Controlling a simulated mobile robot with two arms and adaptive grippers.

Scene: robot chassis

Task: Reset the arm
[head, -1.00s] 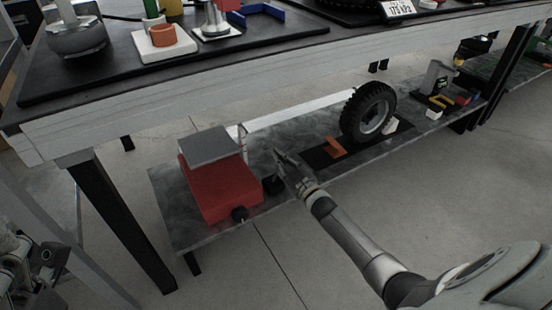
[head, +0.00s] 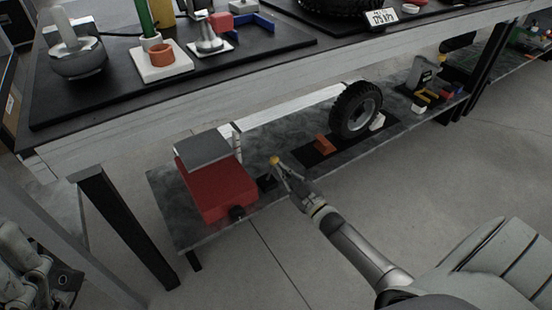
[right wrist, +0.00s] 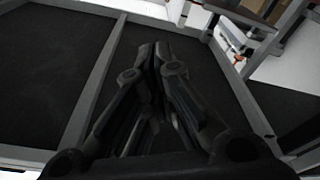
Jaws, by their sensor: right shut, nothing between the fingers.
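My right gripper (head: 279,172) is at the near edge of the lower shelf (head: 215,238) in the head view, just right of a red box with a grey top (head: 218,188). It overlaps a small dark block (head: 266,184) and a small yellow piece (head: 274,160) in the picture; I cannot tell whether it touches them. In the right wrist view its fingers (right wrist: 160,55) are together with nothing between them, over dark panels in a grey frame. My left gripper does not show clearly; only grey mechanical parts are at the lower left of the head view.
A wheel (head: 356,109), an orange block (head: 322,144) and a grey device (head: 420,72) stand on the lower shelf. The table (head: 190,100) above carries several parts on black mats. A black table leg (head: 128,228) stands at left. The floor (head: 440,160) in front is clear.

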